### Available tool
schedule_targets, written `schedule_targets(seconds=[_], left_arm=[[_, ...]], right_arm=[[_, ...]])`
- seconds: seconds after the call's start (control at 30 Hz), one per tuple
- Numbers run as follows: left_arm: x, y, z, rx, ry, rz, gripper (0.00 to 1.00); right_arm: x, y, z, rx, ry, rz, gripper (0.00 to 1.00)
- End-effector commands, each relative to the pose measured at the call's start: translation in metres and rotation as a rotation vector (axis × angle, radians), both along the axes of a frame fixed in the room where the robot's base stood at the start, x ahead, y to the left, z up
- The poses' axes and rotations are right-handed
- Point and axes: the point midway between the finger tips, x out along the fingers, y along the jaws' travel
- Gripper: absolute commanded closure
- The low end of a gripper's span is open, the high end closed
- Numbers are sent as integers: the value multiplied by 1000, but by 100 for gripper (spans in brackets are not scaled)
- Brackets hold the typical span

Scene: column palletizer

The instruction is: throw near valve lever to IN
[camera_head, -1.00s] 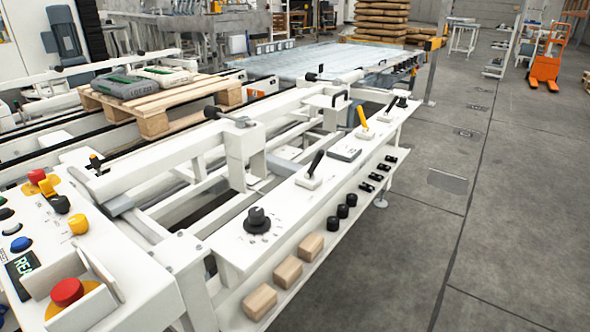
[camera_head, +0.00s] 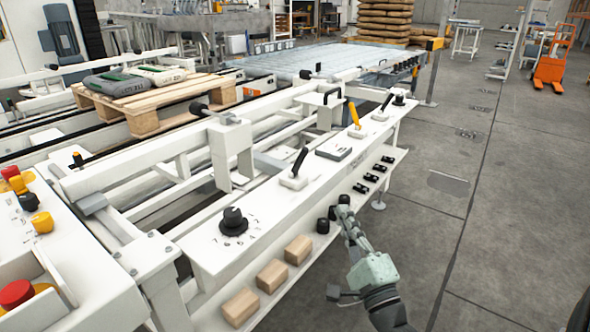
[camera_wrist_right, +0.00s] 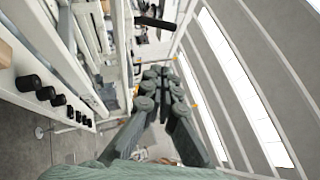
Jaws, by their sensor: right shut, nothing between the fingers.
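On the white ledge (camera_head: 262,203), several levers stand in a row. The nearest is a black-handled lever (camera_head: 299,162) on a small white base, its handle leaning toward the upper right. Beyond it are a yellow-handled lever (camera_head: 354,115) and another black lever (camera_head: 386,103). Any IN marking is too small to read. My right gripper (camera_head: 343,212) is shut and empty, beside the ledge's outer edge, to the right of and below the nearest lever, apart from it. In the right wrist view its closed fingers (camera_wrist_right: 156,88) point away from the camera. My left gripper is out of view.
A black dial (camera_head: 233,219) sits at the ledge's near end. A lower shelf holds wooden blocks (camera_head: 272,275), black knobs (camera_head: 323,225) and black switches (camera_head: 371,177). A red button (camera_head: 16,293) is on the panel at lower left. The floor at right is open.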

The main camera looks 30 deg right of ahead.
Motion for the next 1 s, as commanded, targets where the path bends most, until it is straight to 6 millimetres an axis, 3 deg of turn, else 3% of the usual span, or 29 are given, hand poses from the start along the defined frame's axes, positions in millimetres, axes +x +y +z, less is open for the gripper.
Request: schedule_targets(seconds=[0.47, 0.63, 1.0], left_arm=[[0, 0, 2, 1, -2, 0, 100], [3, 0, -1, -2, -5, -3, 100], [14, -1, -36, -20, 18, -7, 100]], right_arm=[[3, -3, 4, 9, -10, -4, 100], [25, -8, 14, 9, -14, -5, 100], [95, -24, 42, 11, -11, -4, 100]])
